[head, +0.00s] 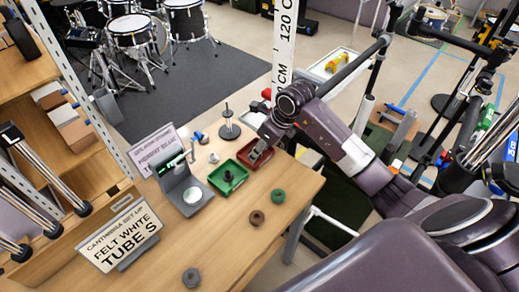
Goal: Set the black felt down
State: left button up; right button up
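I cannot make out a black felt for certain. My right gripper (258,150) reaches in from the right, pointing down at the red tray (268,166) at the table's far right edge. Its fingertips are small and dark at or just above the tray, and I cannot tell whether they hold anything. A green tray (217,186) stands left of the red one, with a small dark piece in it. A green ring (278,196), a brown ring (257,217) and a dark grey ring (191,277) lie apart on the wooden table (225,245). My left gripper is not in view.
A grey stand (180,185) holds a green-ended tube. A spindle on a dark base (229,131) stands behind the trays. A white sign (124,234) reading "FELT WHITE TUBE 5" stands front left, another sign (157,149) behind. The table's front middle is mostly clear.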

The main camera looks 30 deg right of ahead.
jog(key=b+v, duration=0.1)
jog(key=v, duration=1.1)
